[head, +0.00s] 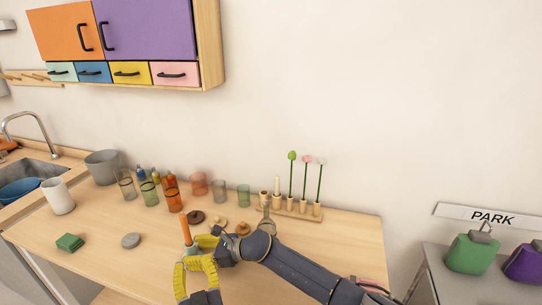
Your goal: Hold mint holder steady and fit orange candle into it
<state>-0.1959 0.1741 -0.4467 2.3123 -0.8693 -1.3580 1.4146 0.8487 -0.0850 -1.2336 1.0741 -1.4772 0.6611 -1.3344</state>
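The orange candle (185,229) stands nearly upright near the front middle of the table. Its lower end is at the small pale mint holder (190,251), which is mostly covered by my grippers. I cannot tell whether the candle's base is inside the holder or just above it. My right gripper (197,241) comes in from the right, its yellow fingers closed around the candle's lower part. My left gripper (193,259) comes up from the bottom edge, its curved yellow fingers meeting at the holder.
Coloured glasses (174,200) stand behind the candle. A wooden stand (291,209) with flowers is right of them. A green block (70,242) and grey disc (131,240) lie left. A brown ring (195,216) lies close behind. The table's front left is clear.

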